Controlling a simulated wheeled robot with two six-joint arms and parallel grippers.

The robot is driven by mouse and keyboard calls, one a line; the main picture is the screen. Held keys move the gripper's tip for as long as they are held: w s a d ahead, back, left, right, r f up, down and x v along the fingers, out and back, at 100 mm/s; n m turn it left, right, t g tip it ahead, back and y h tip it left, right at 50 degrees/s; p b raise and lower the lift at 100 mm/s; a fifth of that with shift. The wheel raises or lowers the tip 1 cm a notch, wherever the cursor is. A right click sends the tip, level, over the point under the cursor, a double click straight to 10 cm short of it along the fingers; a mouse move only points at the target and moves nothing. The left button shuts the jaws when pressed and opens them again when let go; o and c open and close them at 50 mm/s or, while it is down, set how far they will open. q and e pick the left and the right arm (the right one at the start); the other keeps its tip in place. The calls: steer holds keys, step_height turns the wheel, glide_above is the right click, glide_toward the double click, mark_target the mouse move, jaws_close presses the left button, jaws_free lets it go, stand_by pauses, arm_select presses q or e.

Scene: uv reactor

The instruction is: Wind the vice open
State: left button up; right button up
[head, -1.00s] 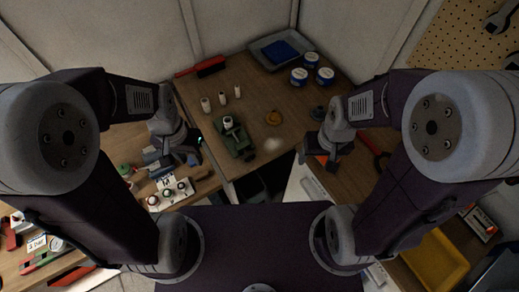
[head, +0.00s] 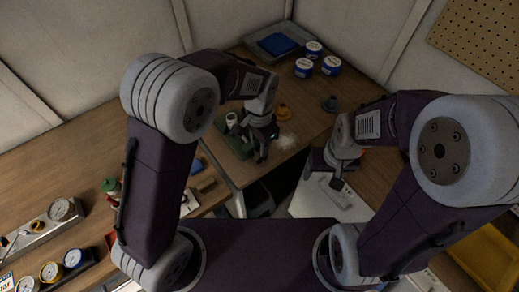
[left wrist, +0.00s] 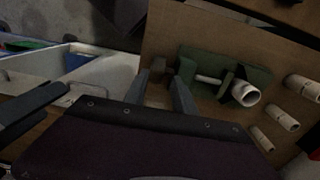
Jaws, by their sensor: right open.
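The green vice (head: 232,146) stands on the wooden bench, partly hidden behind my left gripper in the head view. In the left wrist view the vice (left wrist: 258,76) shows its screw bar and a white cylinder (left wrist: 246,94) at its jaws. My left gripper (head: 262,157) is at the vice's near right side. In the left wrist view its two fingers (left wrist: 160,92) are apart, at the screw end of the vice; I cannot tell whether they touch it. My right gripper (head: 337,181) is open, away from the vice, over the white surface to the right.
An orange piece (head: 283,112) is on the bench behind my left gripper. Blue-and-white tubs (head: 303,68) and a grey tray (head: 263,52) are at the back.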

arm_select(q)
steer(key=f, duration=0.2)
steer(key=shift+s+d+f, duration=0.2)
steer(key=shift+d+f, duration=0.2)
steer(key=shift+a, duration=0.2)
arm_select(e)
steer(key=shift+s+d, duration=0.15)
steer(key=shift+d, duration=0.05)
arm_select(q)
steer(key=shift+w, duration=0.1)
steer(key=shift+c, duration=0.6)
jaws_close()
arm_select(e)
steer(key=shift+f, duration=0.1)
